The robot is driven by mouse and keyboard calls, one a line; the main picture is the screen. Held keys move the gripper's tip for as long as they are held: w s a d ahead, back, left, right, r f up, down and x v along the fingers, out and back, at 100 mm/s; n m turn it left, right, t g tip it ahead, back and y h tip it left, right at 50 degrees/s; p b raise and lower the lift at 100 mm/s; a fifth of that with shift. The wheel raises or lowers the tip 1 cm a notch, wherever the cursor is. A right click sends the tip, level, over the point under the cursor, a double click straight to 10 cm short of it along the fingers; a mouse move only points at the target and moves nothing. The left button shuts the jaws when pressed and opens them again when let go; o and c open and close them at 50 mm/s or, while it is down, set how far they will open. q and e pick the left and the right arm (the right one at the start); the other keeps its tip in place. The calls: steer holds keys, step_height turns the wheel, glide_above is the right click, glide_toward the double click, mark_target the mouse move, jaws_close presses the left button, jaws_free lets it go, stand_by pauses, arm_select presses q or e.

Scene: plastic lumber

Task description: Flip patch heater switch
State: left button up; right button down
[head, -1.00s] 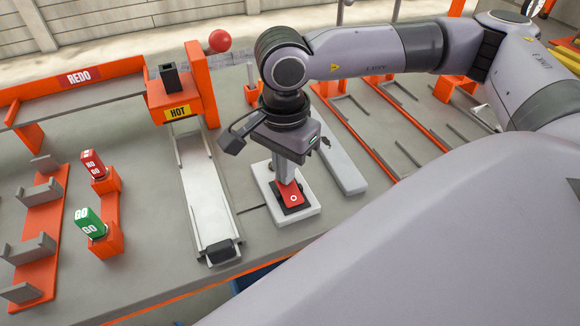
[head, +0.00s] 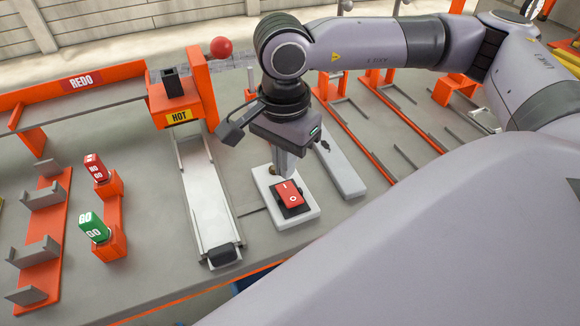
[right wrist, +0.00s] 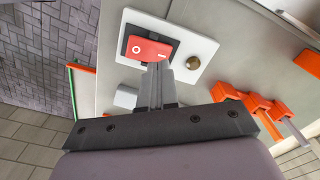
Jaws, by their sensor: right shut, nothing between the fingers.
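The patch heater switch is a red rocker (head: 289,194) in a black frame on a white plate (head: 308,217), in the middle of the head view. It bears white marks, a bar and a circle. The rocker also shows in the right wrist view (right wrist: 148,49), with the circle on its left part. My right gripper (head: 284,173) points down at the rocker's far end. Its fingers are shut and empty; in the right wrist view their tips (right wrist: 158,68) overlap the rocker's edge. I cannot tell whether they touch it. My left gripper is not in view.
A brass knob (right wrist: 193,62) sits on the same plate beside the rocker. A white chute (head: 208,195) below the HOT sign (head: 179,116) lies left of the plate. A pale bar (head: 338,165) lies right. Green GO (head: 93,227) and red NO GO (head: 96,168) blocks stand farther left.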

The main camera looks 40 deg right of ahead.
mark_target(286, 188)
steer(key=shift+r+p, duration=0.85)
steer(key=shift+r, duration=1.05)
steer(key=shift+s, duration=0.1)
